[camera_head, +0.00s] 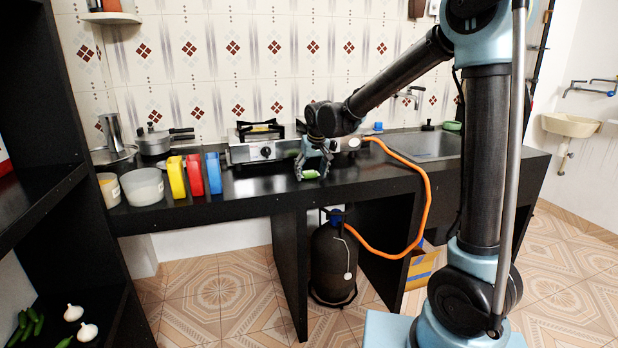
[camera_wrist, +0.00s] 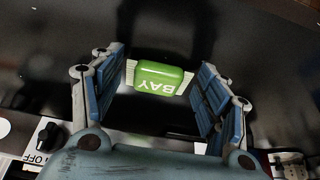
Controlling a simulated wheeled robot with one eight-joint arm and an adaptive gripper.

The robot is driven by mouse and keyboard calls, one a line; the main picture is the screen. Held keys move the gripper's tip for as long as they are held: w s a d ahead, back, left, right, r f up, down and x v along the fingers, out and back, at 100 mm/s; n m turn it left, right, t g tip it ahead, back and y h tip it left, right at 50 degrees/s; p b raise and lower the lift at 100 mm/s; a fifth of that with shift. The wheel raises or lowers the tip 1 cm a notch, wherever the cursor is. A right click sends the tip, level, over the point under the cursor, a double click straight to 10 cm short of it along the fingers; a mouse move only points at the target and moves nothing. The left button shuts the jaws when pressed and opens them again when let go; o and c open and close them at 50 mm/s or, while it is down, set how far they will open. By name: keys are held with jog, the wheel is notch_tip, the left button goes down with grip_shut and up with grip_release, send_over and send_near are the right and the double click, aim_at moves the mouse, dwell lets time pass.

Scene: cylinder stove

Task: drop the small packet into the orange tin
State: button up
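The small packet (camera_wrist: 160,77) is green with white letters and pale crimped ends. In the wrist view it lies between the two blue-padded fingers of my gripper (camera_wrist: 162,82), with a narrow gap at each end. The fingers look open around it. In the head view my gripper (camera_head: 313,168) points down at the black counter right of the stove's left part, and the green packet (camera_head: 310,174) shows low between the fingers. I see no container that is clearly an orange tin; a tub with an orange-tan look (camera_head: 108,190) stands at the counter's left end.
Yellow (camera_head: 176,178), red (camera_head: 194,175) and blue (camera_head: 213,173) boxes stand upright left of the stove (camera_head: 262,150). A whitish bowl (camera_head: 142,187) is beside them. An orange hose (camera_head: 427,190) loops down to a gas cylinder (camera_head: 333,262). The counter between blue box and gripper is clear in front.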

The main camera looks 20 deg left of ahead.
jog(key=c, duration=0.7)
jog(key=shift+r, duration=0.1)
